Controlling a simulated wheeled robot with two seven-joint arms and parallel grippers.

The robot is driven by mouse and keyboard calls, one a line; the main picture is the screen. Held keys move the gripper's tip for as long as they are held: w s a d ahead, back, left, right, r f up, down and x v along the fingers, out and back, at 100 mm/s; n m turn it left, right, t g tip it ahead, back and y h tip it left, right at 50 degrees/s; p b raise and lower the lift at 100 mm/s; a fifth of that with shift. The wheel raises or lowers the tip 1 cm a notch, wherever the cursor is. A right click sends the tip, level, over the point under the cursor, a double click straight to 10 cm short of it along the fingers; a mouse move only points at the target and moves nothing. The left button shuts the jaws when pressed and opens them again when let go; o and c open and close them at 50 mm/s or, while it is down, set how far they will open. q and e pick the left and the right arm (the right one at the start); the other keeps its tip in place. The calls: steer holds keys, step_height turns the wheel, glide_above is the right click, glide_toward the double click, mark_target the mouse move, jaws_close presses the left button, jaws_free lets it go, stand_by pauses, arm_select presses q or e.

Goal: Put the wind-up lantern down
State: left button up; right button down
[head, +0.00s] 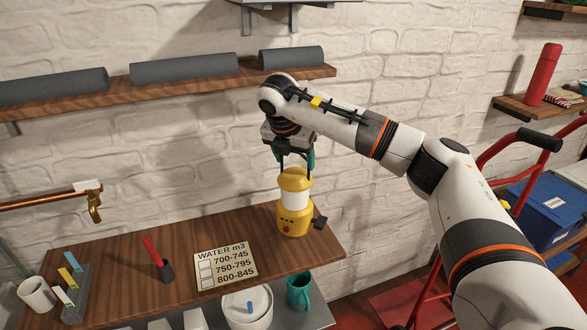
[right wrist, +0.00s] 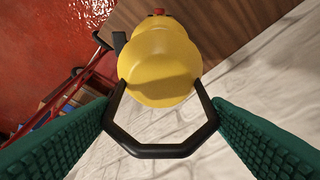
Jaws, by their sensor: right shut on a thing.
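The wind-up lantern (head: 294,218) is yellow with a pale middle band, a red button and a dark crank on its right side. It is upright at the right end of the wooden shelf (head: 200,252); I cannot tell whether its base touches the wood. My right gripper (head: 295,160) is above it, pointing down, shut on its black carrying handle. In the right wrist view the lantern's yellow top (right wrist: 160,65) and the handle (right wrist: 155,150) show between the green finger pads of the gripper (right wrist: 160,135). My left gripper is not in view.
A teal mug (head: 299,291) and white pot (head: 248,305) stand lower. The upper shelf (head: 110,99) holds grey rolls. A red hand truck (head: 495,160) is right.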

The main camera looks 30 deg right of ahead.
mark_target(294, 173)
step_height(294, 173, down, 3)
steer(key=shift+r+p, duration=0.15)
steer(key=shift+p, duration=0.2)
steer(key=shift+w+f, duration=0.1)
steer(key=shift+f, duration=0.15)
steer(key=shift+w+d+f, duration=0.1)
steer(key=shift+w+f, duration=0.05)
steer(key=shift+f, duration=0.2)
steer(key=shift+c, duration=0.8)
jaws_free()
steer(key=b+v, duration=0.1)
steer(key=v, duration=1.1)
steer(key=shift+b, duration=0.3)
